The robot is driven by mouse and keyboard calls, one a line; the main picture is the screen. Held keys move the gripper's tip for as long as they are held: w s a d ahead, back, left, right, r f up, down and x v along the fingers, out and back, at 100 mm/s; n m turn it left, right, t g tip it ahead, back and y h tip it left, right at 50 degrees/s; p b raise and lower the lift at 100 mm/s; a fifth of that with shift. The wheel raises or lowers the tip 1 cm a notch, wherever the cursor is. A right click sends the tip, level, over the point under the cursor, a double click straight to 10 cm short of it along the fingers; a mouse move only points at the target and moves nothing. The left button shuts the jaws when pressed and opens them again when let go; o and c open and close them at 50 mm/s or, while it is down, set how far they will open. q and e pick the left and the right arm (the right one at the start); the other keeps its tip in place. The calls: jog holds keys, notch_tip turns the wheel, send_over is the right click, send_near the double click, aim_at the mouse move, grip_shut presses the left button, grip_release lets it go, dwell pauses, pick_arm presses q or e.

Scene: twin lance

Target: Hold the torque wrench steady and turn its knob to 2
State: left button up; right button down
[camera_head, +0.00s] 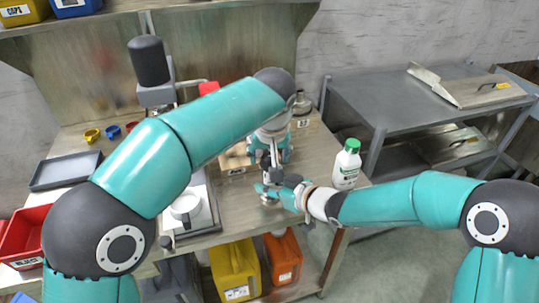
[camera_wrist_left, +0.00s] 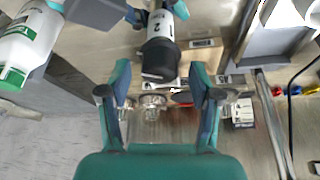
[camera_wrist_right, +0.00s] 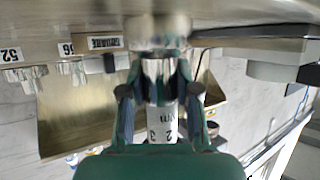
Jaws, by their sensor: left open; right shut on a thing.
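The torque wrench shows in the left wrist view with a black knob (camera_wrist_left: 158,60) and a white sleeve (camera_wrist_left: 160,20) marked 2. In the right wrist view its chrome part (camera_wrist_right: 158,78) lies between the fingers of my right gripper (camera_wrist_right: 159,95), and its white sleeve (camera_wrist_right: 163,125) shows 3, 2 and "Nm". My right gripper is shut on the wrench; in the head view it is low at the bench's front edge (camera_head: 272,192). My left gripper (camera_wrist_left: 160,85) is open, with its fingers on either side of the knob's end, apart from it. The left arm partly hides the wrench in the head view.
A white bottle with a green cap (camera_head: 346,165) stands on the bench to the right. Yellow (camera_head: 236,270) and orange (camera_head: 284,258) containers stand below the bench.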

pick_arm(q)
jog(key=shift+w+f, duration=0.1)
jog(key=shift+f, duration=0.2)
jog(key=c, duration=1.1)
jog(key=shift+c, duration=0.2)
jog(key=shift+m, duration=0.4)
jog(key=m+h, duration=0.1)
jog(key=m, duration=0.1)
jog(key=m+h, duration=0.1)
jog(key=m, duration=0.2)
jog(key=shift+a+m+g, duration=0.2)
jog(key=shift+m+g, duration=0.1)
jog(key=shift+g, duration=0.1)
jog(key=m+h, duration=0.1)
jog(key=m, duration=0.1)
jog(key=m+g+h, duration=0.1)
jog(key=m, duration=0.2)
jog(key=shift+w+a, duration=0.15)
jog(key=shift+m, duration=0.3)
